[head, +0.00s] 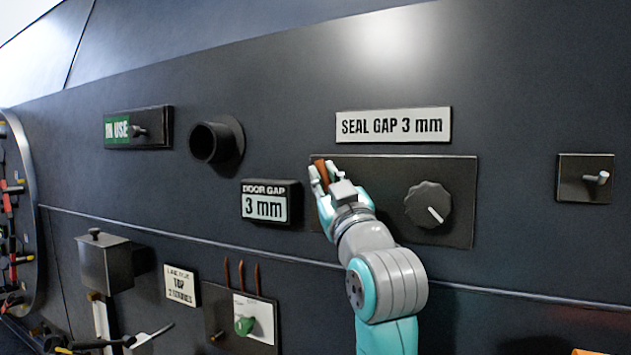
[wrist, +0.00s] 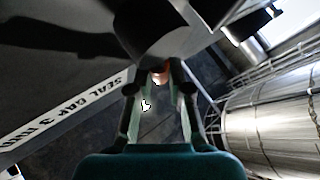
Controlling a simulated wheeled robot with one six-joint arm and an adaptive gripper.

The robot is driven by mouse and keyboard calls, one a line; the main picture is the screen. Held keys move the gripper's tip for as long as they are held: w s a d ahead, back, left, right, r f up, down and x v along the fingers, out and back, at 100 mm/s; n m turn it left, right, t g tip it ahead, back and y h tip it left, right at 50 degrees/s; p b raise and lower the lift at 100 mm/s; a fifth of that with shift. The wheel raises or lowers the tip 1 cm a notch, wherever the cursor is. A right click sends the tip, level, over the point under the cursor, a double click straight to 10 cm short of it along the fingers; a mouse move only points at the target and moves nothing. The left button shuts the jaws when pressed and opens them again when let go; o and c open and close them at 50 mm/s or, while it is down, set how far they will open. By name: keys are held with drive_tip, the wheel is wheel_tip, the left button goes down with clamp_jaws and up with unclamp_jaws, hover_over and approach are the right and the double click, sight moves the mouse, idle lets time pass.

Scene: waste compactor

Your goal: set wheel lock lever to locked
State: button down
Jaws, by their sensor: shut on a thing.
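My gripper (head: 321,176) is at the left end of a dark panel (head: 462,180) under the sign "SEAL GAP 3 mm". Its fingers are shut on an orange-brown lever (head: 319,168), which the fingers mostly hide. In the wrist view, an orange tip of the lever (wrist: 161,73) shows between the fingertips of my gripper (wrist: 160,82). No wheel lock label or locked mark is readable, so I cannot tell the lever's setting.
A black dial (head: 427,205) with a white mark is right of my gripper. A "DOOR GAP 3 mm" display (head: 270,203) and an open pipe stub (head: 212,143) are left. A peg (head: 596,179) sticks out at far right. A box (head: 105,262) juts out lower left.

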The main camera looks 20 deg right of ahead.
drive_tip(key=shift+s+d+f+m+t+h, duration=0.1)
drive_tip(key=shift+s+d+m+t+h, duration=0.15)
drive_tip(key=shift+m+h, duration=0.65)
drive_tip(key=shift+s+d+f+m+t+h, duration=0.15)
drive_tip(key=shift+d+m+t+h, duration=0.2)
drive_tip(key=shift+m+h, duration=0.55)
drive_tip(key=shift+s+d+m+t+h, duration=0.2)
drive_tip(key=shift+d+m+h, duration=0.15)
drive_tip(key=shift+m+h, duration=0.55)
drive_tip(key=shift+m, duration=0.4)
drive_tip(key=c, duration=1.4)
unclamp_jaws()
drive_tip(key=shift+d, duration=0.1)
drive_tip(key=shift+o, duration=0.2)
drive_tip(key=shift+s+r, duration=0.1)
drive_tip(key=shift+r, duration=0.05)
drive_tip(key=shift+s, duration=0.1)
drive_tip(key=v, duration=1.1)
drive_tip(key=shift+s+f, duration=0.2)
drive_tip(key=shift+f, duration=0.2)
